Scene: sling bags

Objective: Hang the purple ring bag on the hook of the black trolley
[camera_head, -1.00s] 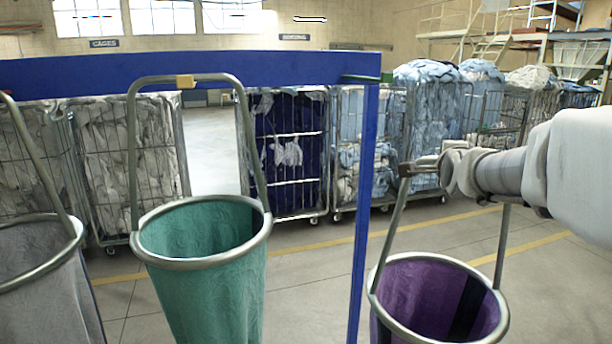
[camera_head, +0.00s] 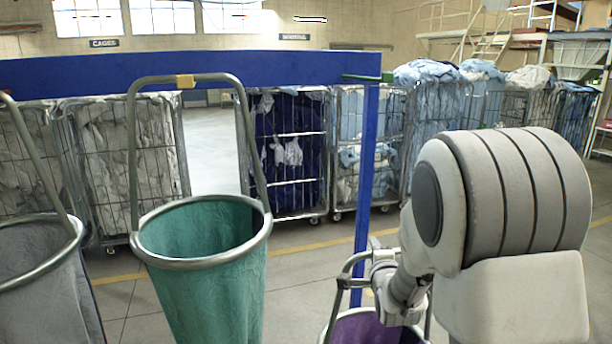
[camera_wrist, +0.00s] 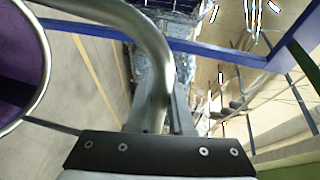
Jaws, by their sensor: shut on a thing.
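The purple ring bag (camera_head: 378,330) is low in the head view, partly hidden by my arm and cut off by the lower edge. Its purple mouth and metal ring (camera_wrist: 18,65) show at the left of the wrist view. My gripper (camera_head: 378,262) is shut on the bag's bent tube handle (camera_head: 340,290), which also shows between the fingers (camera_wrist: 165,112) in the wrist view.
A blue rack (camera_head: 150,70) spans the left, with a post (camera_head: 366,160) and a bare peg (camera_head: 362,78) at its right end. A green bag (camera_head: 205,260) and a grey bag (camera_head: 40,280) hang there. Wire cages (camera_head: 290,160) of laundry stand behind.

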